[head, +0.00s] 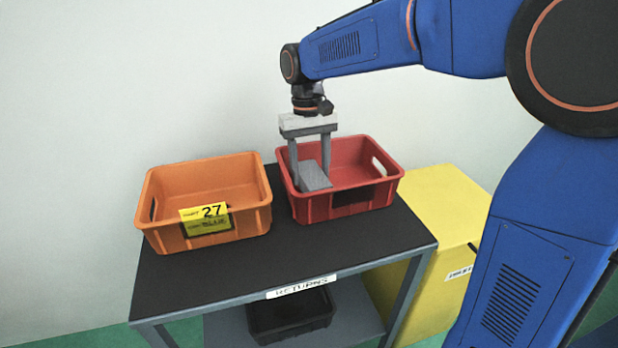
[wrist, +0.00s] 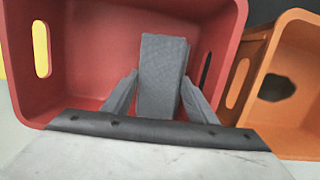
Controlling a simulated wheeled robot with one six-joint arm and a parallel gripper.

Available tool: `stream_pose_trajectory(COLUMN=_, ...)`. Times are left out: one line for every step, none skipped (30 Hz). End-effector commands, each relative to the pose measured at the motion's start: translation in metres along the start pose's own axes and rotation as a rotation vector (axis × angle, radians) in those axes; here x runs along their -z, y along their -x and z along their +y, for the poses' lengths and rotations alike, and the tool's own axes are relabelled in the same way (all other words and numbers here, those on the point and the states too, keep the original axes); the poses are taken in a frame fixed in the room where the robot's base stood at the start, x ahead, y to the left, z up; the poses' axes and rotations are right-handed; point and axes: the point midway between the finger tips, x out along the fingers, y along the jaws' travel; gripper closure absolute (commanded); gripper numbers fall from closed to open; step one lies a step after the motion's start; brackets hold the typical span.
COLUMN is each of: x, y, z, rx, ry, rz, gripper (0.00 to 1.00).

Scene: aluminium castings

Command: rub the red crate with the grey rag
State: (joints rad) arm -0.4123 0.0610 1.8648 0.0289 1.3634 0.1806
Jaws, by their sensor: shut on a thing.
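The red crate (head: 345,202) stands on the right part of the black-topped table; its inside also fills much of the wrist view (wrist: 100,45). My gripper (head: 312,180) points down into the crate, near its left side in the head view. Its fingers are shut on the grey rag (head: 315,176), a folded block-like pad. In the wrist view the rag (wrist: 162,75) sits between the two fingers and reaches out past them over the crate's inside. I cannot tell whether the rag touches the crate floor.
An orange crate (head: 165,232) with a yellow label marked 27 stands left of the red crate. The table top (head: 300,254) is clear in front. A yellow box (head: 440,205) stands right of the table. A black bin (head: 290,320) is on the lower shelf.

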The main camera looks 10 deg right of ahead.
Motion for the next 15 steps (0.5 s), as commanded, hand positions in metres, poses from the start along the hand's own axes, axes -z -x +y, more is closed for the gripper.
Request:
stream_pose_trajectory(x=0.000, y=0.005, z=0.001, rx=0.000, ry=-0.001, rz=0.002, gripper=0.72)
stream_pose_trajectory(x=-0.001, y=0.007, z=0.002, rx=0.001, ry=-0.001, rz=0.002, gripper=0.72)
stream_pose_trajectory(x=-0.002, y=0.011, z=0.003, rx=0.001, ry=-0.002, rz=0.002, gripper=0.72)
stream_pose_trajectory(x=-0.003, y=0.014, z=0.004, rx=0.001, ry=-0.002, rz=0.002, gripper=0.72)
stream_pose_trajectory(x=-0.004, y=0.016, z=0.004, rx=0.000, ry=-0.002, rz=0.001, gripper=0.72)
stream_pose_trajectory(x=-0.004, y=0.020, z=0.005, rx=0.001, ry=-0.003, rz=0.002, gripper=0.72)
stream_pose_trajectory(x=-0.005, y=0.022, z=0.006, rx=0.001, ry=-0.003, rz=0.002, gripper=0.72)
stream_pose_trajectory(x=-0.005, y=0.025, z=0.007, rx=0.001, ry=-0.003, rz=0.003, gripper=0.72)
stream_pose_trajectory(x=-0.006, y=0.029, z=0.007, rx=0.001, ry=-0.003, rz=0.002, gripper=0.72)
stream_pose_trajectory(x=-0.007, y=0.031, z=0.008, rx=0.001, ry=-0.004, rz=0.002, gripper=0.72)
stream_pose_trajectory(x=-0.008, y=0.034, z=0.009, rx=0.001, ry=-0.004, rz=0.002, gripper=0.72)
stream_pose_trajectory(x=-0.009, y=0.037, z=0.009, rx=0.001, ry=-0.004, rz=0.002, gripper=0.72)
stream_pose_trajectory(x=-0.009, y=0.040, z=0.010, rx=0.001, ry=-0.004, rz=0.002, gripper=0.72)
stream_pose_trajectory(x=-0.010, y=0.042, z=0.011, rx=0.001, ry=-0.005, rz=0.002, gripper=0.72)
stream_pose_trajectory(x=-0.011, y=0.045, z=0.011, rx=0.001, ry=-0.005, rz=0.001, gripper=0.72)
